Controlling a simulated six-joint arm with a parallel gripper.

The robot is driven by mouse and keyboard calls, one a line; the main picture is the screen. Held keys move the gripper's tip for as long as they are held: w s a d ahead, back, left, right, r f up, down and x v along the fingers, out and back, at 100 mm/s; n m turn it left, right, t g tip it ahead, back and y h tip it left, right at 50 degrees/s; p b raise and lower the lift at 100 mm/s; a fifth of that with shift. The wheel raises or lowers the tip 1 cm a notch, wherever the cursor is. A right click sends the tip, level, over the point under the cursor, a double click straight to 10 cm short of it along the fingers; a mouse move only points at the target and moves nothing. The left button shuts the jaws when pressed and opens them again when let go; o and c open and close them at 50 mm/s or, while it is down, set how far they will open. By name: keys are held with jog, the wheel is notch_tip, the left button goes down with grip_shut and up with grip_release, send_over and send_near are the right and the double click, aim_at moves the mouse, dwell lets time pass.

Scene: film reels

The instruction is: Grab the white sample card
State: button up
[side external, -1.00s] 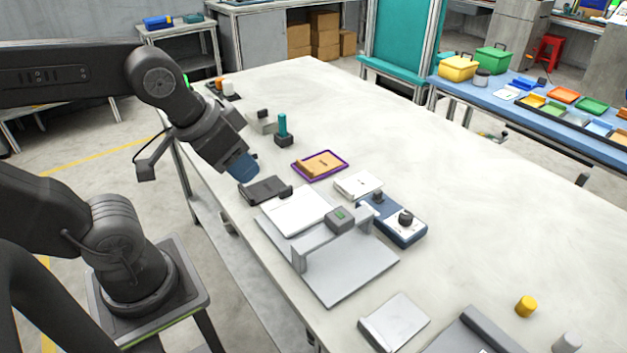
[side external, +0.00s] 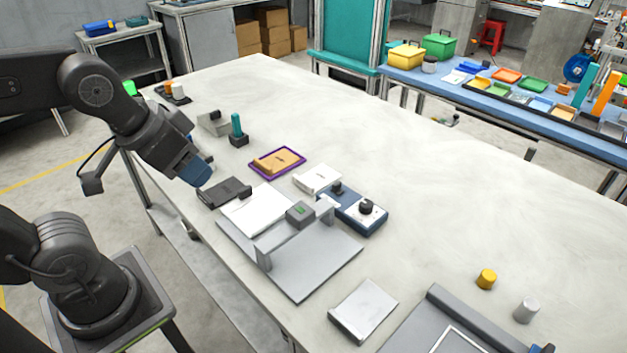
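My gripper (side external: 195,171), with blue fingertips, hangs at the left edge of the table, above and just left of a black box. Whether its fingers are open or shut is unclear at this angle. No thing is visible in it. Several flat white things lie to its right, and I cannot tell for sure which is the sample card. A white sheet (side external: 258,208) lies at the grey bridge-shaped stand. A white block with a dark mark (side external: 317,178) lies behind it. A small white piece (side external: 328,202) shows beside the blue device. A pale slab (side external: 362,307) lies in front.
The black box (side external: 224,192) is closest to my gripper. The grey stand (side external: 317,275) and blue device (side external: 352,210) rise mid-table. A purple-rimmed tray (side external: 277,162) holds an orange-brown block. A teal-handled item (side external: 238,131) stands behind.

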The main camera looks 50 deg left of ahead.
jog(key=shift+o, duration=0.3)
jog(key=n+g, duration=0.6)
jog(key=n, duration=1.2)
send_over(305, 182)
notch_tip(305, 182, down, 13)
notch_tip(305, 182, down, 14)
jog(key=shift+r, duration=0.1)
jog(key=shift+c, duration=0.4)
grip_shut()
